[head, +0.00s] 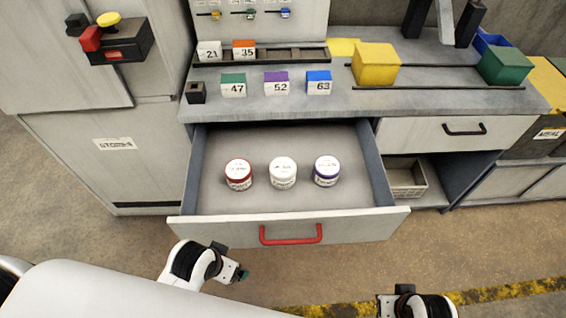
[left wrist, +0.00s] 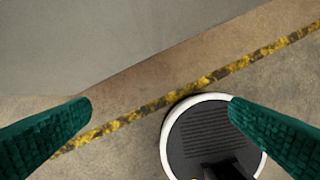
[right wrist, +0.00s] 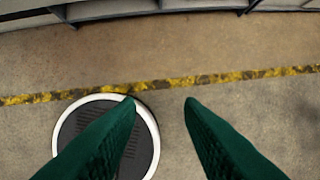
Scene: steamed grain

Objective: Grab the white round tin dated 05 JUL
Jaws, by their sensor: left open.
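Three round tins stand upright in a row in the open drawer in the head view: one with a red band (head: 238,175), a white one (head: 283,173) in the middle, and one with a purple band (head: 326,171). Their printed dates are too small to read. My left gripper (head: 241,276) is in front of the drawer, apart from it. Its green fingers are spread and empty in the left wrist view (left wrist: 160,108). My right gripper is open and empty over the floor in the right wrist view (right wrist: 160,100). No tin shows in either wrist view.
The drawer front (head: 200,229) with a red handle (head: 290,235) lies between my left gripper and the tins. A cabinet (head: 90,160) stands at left. The drawer floor around the tins is clear.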

